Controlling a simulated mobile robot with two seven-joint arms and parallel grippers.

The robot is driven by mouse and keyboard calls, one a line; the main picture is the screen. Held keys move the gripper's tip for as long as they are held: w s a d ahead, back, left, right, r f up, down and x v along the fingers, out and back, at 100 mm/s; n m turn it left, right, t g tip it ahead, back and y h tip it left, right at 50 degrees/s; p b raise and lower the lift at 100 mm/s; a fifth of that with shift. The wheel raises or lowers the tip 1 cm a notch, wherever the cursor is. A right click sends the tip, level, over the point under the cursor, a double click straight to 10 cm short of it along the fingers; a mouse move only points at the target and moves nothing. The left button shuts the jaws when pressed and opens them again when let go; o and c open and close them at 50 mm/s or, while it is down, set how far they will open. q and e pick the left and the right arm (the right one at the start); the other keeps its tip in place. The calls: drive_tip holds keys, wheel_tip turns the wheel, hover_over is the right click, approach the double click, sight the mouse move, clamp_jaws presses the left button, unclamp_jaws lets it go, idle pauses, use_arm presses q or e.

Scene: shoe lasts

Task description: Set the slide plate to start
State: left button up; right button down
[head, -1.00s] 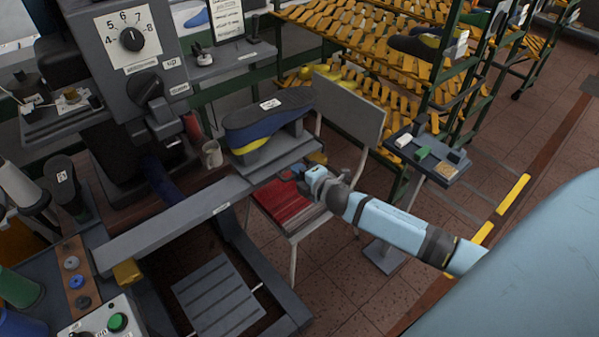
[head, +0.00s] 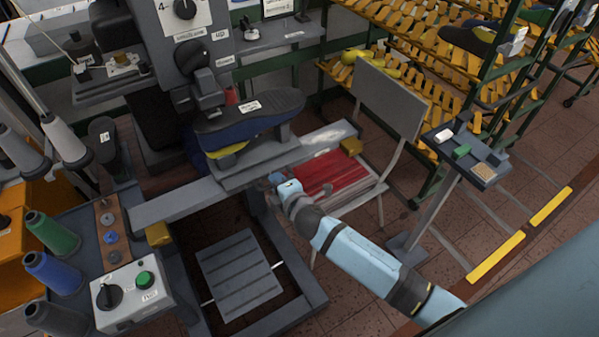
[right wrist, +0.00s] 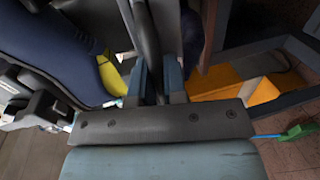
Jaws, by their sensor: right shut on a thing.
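The grey slide plate (head: 250,167) sits on a long grey rail (head: 180,202), between a yellow block (head: 158,233) on the left and another yellow block (head: 351,147) at the right end. The plate carries a dark blue shoe (head: 240,125) with a yellow patch. My right gripper (head: 276,180) is at the front side of the plate, below the shoe. In the right wrist view its fingers (right wrist: 158,80) are shut on a dark bar-like part, apparently the plate's handle. The shoe also shows there at left (right wrist: 45,50). My left gripper is out of view.
A control box (head: 133,293) with a green button stands at front left, near thread spools (head: 52,235). The machine head with a dial (head: 185,8) stands behind the rail. A chair with a red seat (head: 330,173) is close to my right arm.

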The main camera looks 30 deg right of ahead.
drive_tip(key=shift+s+a, duration=0.15)
drive_tip(key=shift+a, duration=2.2)
drive_tip(key=c, duration=1.2)
unclamp_jaws()
drive_tip(key=s, duration=0.1)
drive_tip(key=b, duration=0.2)
approach(261, 189)
drive_tip(key=v, duration=0.3)
drive_tip(key=shift+s+d+f, duration=0.15)
drive_tip(key=shift+s+f, duration=0.05)
drive_tip(key=shift+s, duration=0.2)
